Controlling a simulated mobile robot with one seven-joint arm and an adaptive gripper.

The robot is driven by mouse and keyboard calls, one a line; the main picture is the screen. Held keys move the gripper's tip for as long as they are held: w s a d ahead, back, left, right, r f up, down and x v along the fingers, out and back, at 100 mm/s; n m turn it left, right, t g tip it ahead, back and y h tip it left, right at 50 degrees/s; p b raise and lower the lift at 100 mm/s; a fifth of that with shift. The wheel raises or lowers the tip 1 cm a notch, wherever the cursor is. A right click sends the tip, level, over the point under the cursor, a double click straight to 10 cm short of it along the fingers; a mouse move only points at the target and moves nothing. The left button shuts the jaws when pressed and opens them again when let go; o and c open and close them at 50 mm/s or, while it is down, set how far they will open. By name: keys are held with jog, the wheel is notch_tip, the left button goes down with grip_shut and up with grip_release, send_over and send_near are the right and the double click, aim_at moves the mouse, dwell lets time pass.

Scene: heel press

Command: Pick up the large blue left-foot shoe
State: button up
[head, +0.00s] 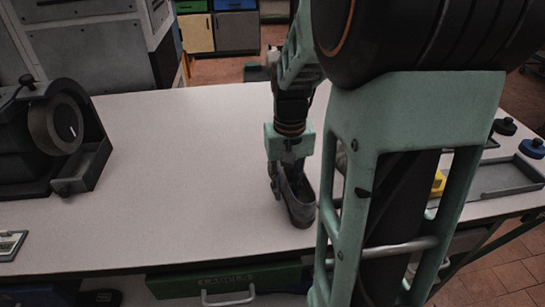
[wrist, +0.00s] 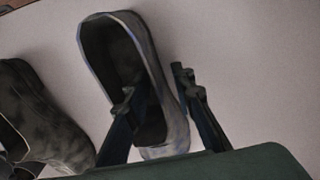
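A grey shoe with a bluish rim (head: 302,211) stands on the white table under my gripper (head: 280,184). In the wrist view this shoe (wrist: 163,62) has its opening facing the camera. My gripper (wrist: 155,88) straddles one side wall of the shoe: one finger is inside the opening, the other is outside to the right. The fingers are apart, with a visible gap between the outer finger and the shoe. A second, darker shoe (wrist: 45,112) lies to the left in the wrist view. I cannot tell size or foot side for certain.
A dark machine with a round wheel (head: 58,125) stands at the table's left. A grey tray (head: 505,177) and dark knobs (head: 532,148) are at the right. The white table (head: 180,190) is clear left of the shoe. My arm hides part of the right side.

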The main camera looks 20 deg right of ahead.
jog(key=shift+f, duration=0.15)
dwell(0.3)
grip_shut()
